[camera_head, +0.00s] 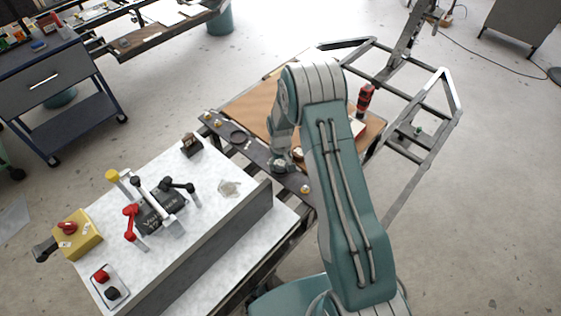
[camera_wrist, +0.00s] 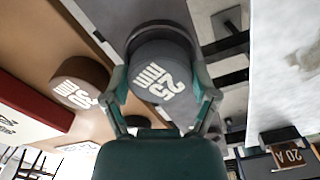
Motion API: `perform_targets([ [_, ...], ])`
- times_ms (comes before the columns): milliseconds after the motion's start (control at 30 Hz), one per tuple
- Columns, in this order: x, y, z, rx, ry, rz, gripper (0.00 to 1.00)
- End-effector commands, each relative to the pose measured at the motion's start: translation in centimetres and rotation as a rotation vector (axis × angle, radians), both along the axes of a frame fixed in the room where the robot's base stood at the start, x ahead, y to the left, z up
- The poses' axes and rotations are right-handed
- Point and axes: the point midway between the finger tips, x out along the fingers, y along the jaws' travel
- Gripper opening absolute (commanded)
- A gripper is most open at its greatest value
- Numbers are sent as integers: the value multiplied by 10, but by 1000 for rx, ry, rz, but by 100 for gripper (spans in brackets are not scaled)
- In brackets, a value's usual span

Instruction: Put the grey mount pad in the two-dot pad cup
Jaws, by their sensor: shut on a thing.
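The grey mount pad (camera_wrist: 163,84), a round grey disc marked "25 mm", sits between my gripper's fingers (camera_wrist: 165,95) in the wrist view. My gripper is shut on it. A dark rounded edge shows just behind the pad; whether the pad touches it, I cannot tell. In the head view my gripper (camera_head: 283,162) is low over the dark bar (camera_head: 254,152) beside the wooden board, and the pad is hidden there. I cannot make out dots on any cup, so the two-dot pad cup is not identifiable.
A brown disc (camera_wrist: 80,80) lies beside the pad on the wooden board (camera_head: 252,103). A red bottle (camera_head: 366,98) stands on the board's far right. A dark ring (camera_head: 237,137) is on the bar. A white bench (camera_head: 230,208) with levers is at left.

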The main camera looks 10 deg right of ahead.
Motion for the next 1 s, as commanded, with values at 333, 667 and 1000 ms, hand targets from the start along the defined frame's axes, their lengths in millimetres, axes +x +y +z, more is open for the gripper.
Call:
perform_targets([
  [333,0,2,-2,-2,1,0,20],
  [667,0,1,-2,-1,0,0,100],
  [1000,1,1,6,-2,-1,0,100],
])
